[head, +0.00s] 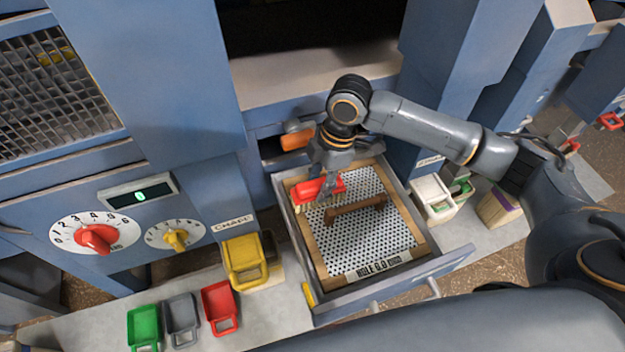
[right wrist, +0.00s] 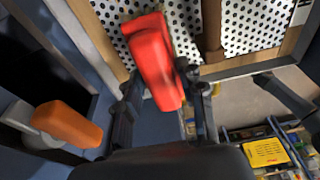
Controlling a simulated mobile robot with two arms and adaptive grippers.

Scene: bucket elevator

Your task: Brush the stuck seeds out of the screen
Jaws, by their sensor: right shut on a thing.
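The perforated white screen (head: 375,240) in a wooden frame lies in the pulled-out drawer. Its front label reads something like "HOLE 3.0". My right gripper (head: 328,188) is over the screen's far left part, shut on a red-handled brush (head: 308,190). Pale bristles show under the handle, low over or on the screen; I cannot tell if they touch. In the right wrist view the red brush handle (right wrist: 155,60) sits between the fingers. A brown bar (head: 355,209) crosses the middle of the screen. Single stuck seeds are too small to make out. My left gripper is not in view.
An orange handle (head: 296,140) sticks out behind the drawer's left back corner. Yellow (head: 245,262), red (head: 220,307), grey (head: 181,319) and green (head: 143,327) bins stand left of the drawer. A white bin (head: 433,198) stands at its right. Blue machine panels rise behind.

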